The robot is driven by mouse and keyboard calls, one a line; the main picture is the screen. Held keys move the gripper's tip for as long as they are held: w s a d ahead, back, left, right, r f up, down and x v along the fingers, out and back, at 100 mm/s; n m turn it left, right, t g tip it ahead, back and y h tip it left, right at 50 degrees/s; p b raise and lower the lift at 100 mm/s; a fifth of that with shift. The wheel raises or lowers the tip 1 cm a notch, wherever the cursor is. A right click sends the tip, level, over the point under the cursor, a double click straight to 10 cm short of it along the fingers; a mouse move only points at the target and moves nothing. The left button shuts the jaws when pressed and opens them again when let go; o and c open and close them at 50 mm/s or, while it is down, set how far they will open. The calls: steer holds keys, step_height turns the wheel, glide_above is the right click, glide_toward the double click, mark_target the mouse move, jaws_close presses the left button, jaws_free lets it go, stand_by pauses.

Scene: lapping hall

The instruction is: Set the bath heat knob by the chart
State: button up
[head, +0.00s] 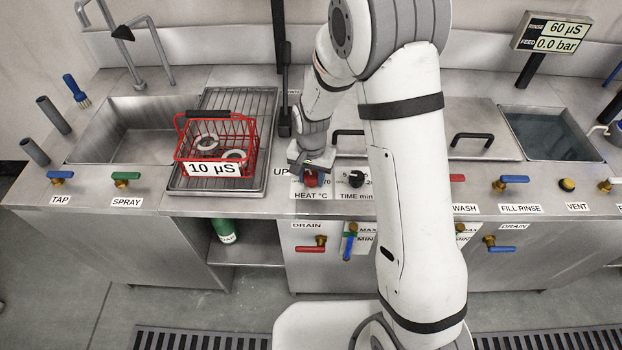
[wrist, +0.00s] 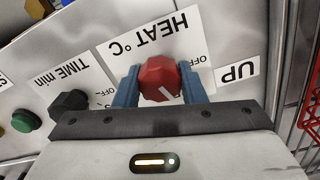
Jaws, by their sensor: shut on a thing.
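The red heat knob (head: 311,180) sits on the front panel above the label HEAT °C. In the wrist view the red knob (wrist: 160,80) is faceted, with a pale pointer line toward its lower right. My gripper (head: 312,165) is at the knob, and its two blue fingers (wrist: 160,88) are shut on the knob's sides. The dial numbers around the knob are mostly hidden by the fingers; only OFF shows beside it. No chart can be made out in these views.
The black TIME min knob (head: 356,179) is close to the right of the heat knob. A red wire basket (head: 217,132) marked 10 µS holds rings on the drainer (head: 255,100) at left. A display (head: 552,32) reads 60 µS and 0.0 bar. Several valve handles line the front edge.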

mark_target(312, 175)
steer(key=m+b, duration=0.2)
steer(key=m, duration=0.3)
steer(key=shift+m, duration=0.3)
steer(key=m+b, duration=0.1)
steer(key=m, duration=0.4)
steer(key=shift+m, duration=0.4)
steer(key=shift+b, duration=0.3)
steer(key=o, duration=1)
step_height(312, 175, up, 8)
steer(key=shift+f, duration=0.1)
